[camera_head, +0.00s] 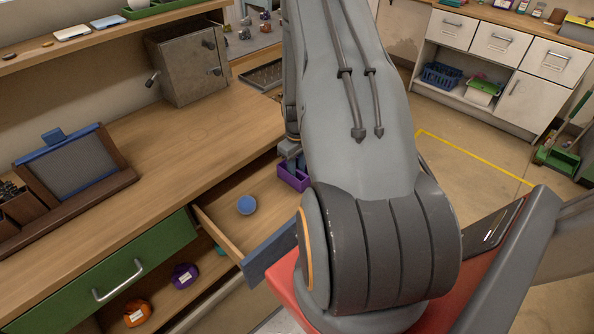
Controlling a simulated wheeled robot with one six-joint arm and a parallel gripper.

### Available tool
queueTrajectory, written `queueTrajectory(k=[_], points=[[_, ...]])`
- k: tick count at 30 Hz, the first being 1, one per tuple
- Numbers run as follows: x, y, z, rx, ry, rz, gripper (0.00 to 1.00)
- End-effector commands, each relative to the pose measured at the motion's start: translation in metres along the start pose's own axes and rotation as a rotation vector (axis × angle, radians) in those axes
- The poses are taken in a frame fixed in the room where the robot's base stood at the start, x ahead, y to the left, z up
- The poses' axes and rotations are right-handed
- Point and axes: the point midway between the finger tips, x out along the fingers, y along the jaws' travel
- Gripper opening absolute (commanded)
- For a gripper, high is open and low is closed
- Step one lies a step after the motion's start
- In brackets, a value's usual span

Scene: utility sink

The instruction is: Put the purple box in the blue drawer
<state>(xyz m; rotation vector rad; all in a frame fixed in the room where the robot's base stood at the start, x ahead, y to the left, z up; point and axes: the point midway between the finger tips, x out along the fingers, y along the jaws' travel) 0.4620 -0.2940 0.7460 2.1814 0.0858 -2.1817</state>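The blue drawer (267,254) is pulled out below the worktop, with its wooden inside showing. The purple box (293,179) appears in or just above the drawer's far right part. It looks open-topped and is partly hidden by my arm. My gripper (291,157) is right at the top of the box. Its fingers are mostly hidden, so I cannot tell whether they hold the box or whether the box rests on the drawer bottom.
A blue ball (246,204) lies in the drawer. A green drawer (110,270) is shut to the left. Orange (137,312) and purple (184,275) objects sit on the shelf below. A metal cabinet (188,62) stands on the worktop, whose middle is clear.

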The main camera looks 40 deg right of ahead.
Motion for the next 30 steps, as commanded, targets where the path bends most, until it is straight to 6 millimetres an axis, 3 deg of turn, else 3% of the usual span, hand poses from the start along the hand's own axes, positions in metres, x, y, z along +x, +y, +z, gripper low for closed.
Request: queueTrajectory(k=[21,30], points=[[-0.100,0.001,-0.001,0.000,0.003,0.002,0.28],[-0.117,0.000,0.000,0.000,0.000,0.000,0.28]])
